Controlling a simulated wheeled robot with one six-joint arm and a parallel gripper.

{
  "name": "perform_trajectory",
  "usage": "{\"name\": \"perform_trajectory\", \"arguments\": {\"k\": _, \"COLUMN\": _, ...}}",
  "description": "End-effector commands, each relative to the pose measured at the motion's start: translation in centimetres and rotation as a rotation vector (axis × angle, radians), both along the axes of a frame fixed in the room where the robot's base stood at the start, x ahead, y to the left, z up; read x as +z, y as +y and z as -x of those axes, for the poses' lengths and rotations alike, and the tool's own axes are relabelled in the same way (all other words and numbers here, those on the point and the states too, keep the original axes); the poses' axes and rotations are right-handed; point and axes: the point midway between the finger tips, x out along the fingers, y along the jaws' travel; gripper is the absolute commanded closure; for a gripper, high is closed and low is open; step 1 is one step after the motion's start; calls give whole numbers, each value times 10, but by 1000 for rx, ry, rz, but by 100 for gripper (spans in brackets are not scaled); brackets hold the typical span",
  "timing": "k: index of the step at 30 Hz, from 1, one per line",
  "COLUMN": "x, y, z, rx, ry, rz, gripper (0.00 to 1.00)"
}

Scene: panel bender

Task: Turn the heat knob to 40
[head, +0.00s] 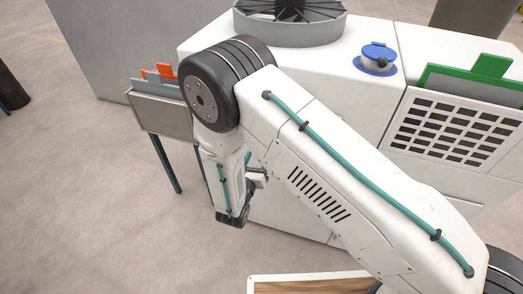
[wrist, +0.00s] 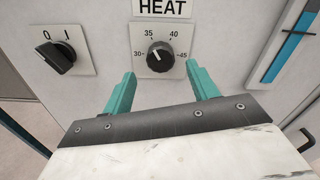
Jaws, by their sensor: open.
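The heat knob (wrist: 160,57) is a round black dial in the upper middle of the wrist view. It sits on a light plate marked 30, 35, 40 and 45, under a HEAT label (wrist: 163,8). A small light mark shows on its face, but I cannot tell exactly which number it points at. My gripper (wrist: 160,78) is open, its two teal fingers spread to the lower left and lower right of the knob, with nothing between them. In the head view my gripper (head: 232,218) hangs beside the white machine (head: 285,213), and the knob is hidden.
A black 0/I switch (wrist: 56,57) is left of the knob, and a blue slider gauge (wrist: 290,42) is to the right. The machine carries a fan (head: 290,20), a blue cap (head: 376,58) and a vented panel (head: 452,128). An orange-handled tray (head: 160,112) stands left.

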Motion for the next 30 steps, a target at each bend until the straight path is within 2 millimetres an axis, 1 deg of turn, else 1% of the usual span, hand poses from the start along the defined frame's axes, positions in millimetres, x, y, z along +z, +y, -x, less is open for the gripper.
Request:
{"name": "perform_trajectory", "arguments": {"k": 1, "x": 0, "y": -4, "z": -8, "rx": -5, "ry": -1, "rz": -1, "gripper": 41}}
{"name": "perform_trajectory", "arguments": {"k": 3, "x": 0, "y": -8, "z": -19, "rx": -5, "ry": -1, "rz": -1, "gripper": 41}}
{"name": "perform_trajectory", "arguments": {"k": 7, "x": 0, "y": -13, "z": -33, "rx": -4, "ry": 0, "rz": 0, "gripper": 41}}
{"name": "perform_trajectory", "arguments": {"k": 12, "x": 0, "y": -15, "z": -40, "rx": -2, "ry": 0, "rz": 0, "gripper": 41}}
{"name": "perform_trajectory", "arguments": {"k": 18, "x": 0, "y": -15, "z": -41, "rx": -2, "ry": 0, "rz": 0, "gripper": 41}}
{"name": "perform_trajectory", "arguments": {"k": 19, "x": 0, "y": -15, "z": -41, "rx": -2, "ry": 0, "rz": 0, "gripper": 44}}
{"name": "perform_trajectory", "arguments": {"k": 20, "x": 0, "y": -16, "z": -41, "rx": -2, "ry": 0, "rz": 0, "gripper": 52}}
{"name": "perform_trajectory", "arguments": {"k": 21, "x": 0, "y": -15, "z": -40, "rx": -2, "ry": 0, "rz": 0, "gripper": 64}}
{"name": "perform_trajectory", "arguments": {"k": 23, "x": 0, "y": -15, "z": -40, "rx": -2, "ry": 0, "rz": 0, "gripper": 80}}
{"name": "perform_trajectory", "arguments": {"k": 24, "x": 0, "y": -15, "z": -40, "rx": -2, "ry": 0, "rz": 0, "gripper": 86}}
{"name": "perform_trajectory", "arguments": {"k": 30, "x": 0, "y": -15, "z": -40, "rx": -2, "ry": -2, "rz": -6, "gripper": 86}}
